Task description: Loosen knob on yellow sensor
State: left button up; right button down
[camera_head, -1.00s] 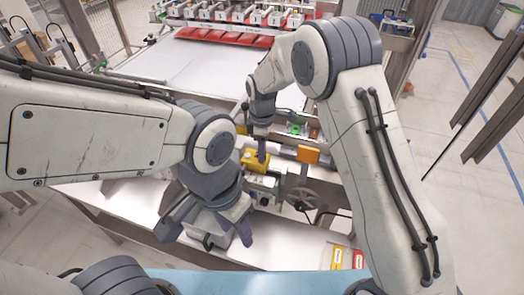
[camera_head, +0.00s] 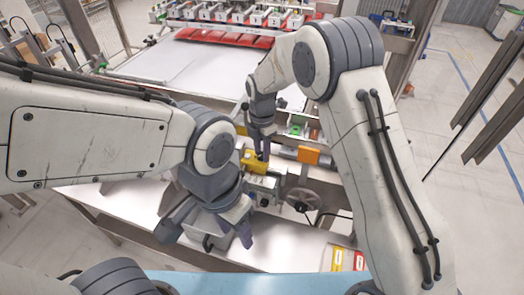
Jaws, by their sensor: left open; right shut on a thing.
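The yellow sensor (camera_head: 252,164) sits on the machine's rail in the middle of the head view. My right gripper (camera_head: 262,156) points down at the sensor, its fingers close together at the sensor's right part. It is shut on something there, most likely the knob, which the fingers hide. My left gripper (camera_head: 208,241) is open and empty above the metal table, lower and to the left of the sensor.
An orange block (camera_head: 308,155) stands right of the sensor, with a handwheel (camera_head: 301,200) below it. Yellow and red labels (camera_head: 347,259) lie at the table's front right. Red suction parts (camera_head: 225,37) line the back. The metal table (camera_head: 285,243) has bare room in front.

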aim_at(261, 154)
jog(key=shift+w+a+r+n, duration=0.1)
jog(key=shift+r+n, duration=0.05)
jog(key=shift+n, duration=0.15)
jog(key=c, duration=0.5)
grip_release()
notch_tip(261, 154, up, 10)
jog(key=shift+r+b, duration=0.2)
jog(key=shift+b, duration=1.05)
